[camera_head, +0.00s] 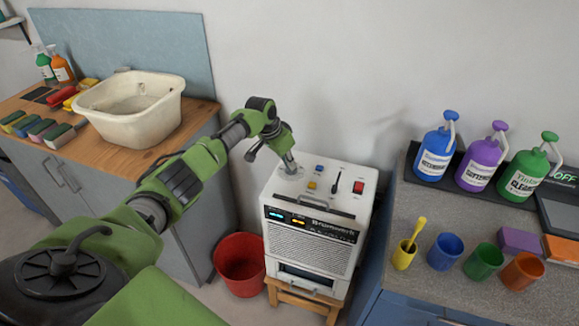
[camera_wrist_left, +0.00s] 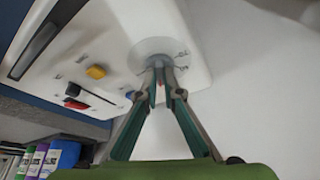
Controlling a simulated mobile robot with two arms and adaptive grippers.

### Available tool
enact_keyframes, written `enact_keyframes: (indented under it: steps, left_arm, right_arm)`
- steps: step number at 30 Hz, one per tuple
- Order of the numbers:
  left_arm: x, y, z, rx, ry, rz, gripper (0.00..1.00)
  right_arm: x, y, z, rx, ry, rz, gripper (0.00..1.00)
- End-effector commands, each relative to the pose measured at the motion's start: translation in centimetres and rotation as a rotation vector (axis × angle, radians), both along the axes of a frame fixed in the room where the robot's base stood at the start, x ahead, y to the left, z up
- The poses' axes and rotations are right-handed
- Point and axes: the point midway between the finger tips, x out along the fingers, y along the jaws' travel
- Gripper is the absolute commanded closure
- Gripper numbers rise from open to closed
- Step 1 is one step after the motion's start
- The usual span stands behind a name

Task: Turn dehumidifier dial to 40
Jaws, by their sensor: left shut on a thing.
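The white dehumidifier (camera_head: 310,235) stands on a small wooden stool against the wall, with its controls on the top face. My left gripper (camera_head: 290,168) reaches down to the left rear part of that top. In the left wrist view, my left gripper (camera_wrist_left: 160,72) has its fingertips closed together on the dial (camera_wrist_left: 146,50), which is round and grey with markings around it. A small red spot shows between the fingers. The fingers hide much of the dial, and I cannot read its setting. My right gripper is not in view.
A yellow button (camera_head: 311,185), a blue button (camera_head: 319,169) and a red switch (camera_head: 358,187) sit near the dial. A red bucket (camera_head: 238,262) stands left of the stool. A counter (camera_head: 480,285) with bottles and cups is at right; a basin (camera_head: 130,105) is at left.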

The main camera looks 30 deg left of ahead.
Motion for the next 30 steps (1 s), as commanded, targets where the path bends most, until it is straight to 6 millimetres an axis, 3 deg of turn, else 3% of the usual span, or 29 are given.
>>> enact_keyframes:
  steps: [3,12,30]
  left_arm:
    - [0.2,0.1,-0.4,-0.002,-0.004,-0.084,1.00]
    - [0.2,0.2,-0.2,0.000,-0.002,-0.241,1.00]
    - [0.1,0.2,0.0,0.001,-0.001,-0.297,1.00]
  right_arm:
    - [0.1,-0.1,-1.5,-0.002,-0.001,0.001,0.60]
    - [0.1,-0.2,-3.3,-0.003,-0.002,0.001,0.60]
    - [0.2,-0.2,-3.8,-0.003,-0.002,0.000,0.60]
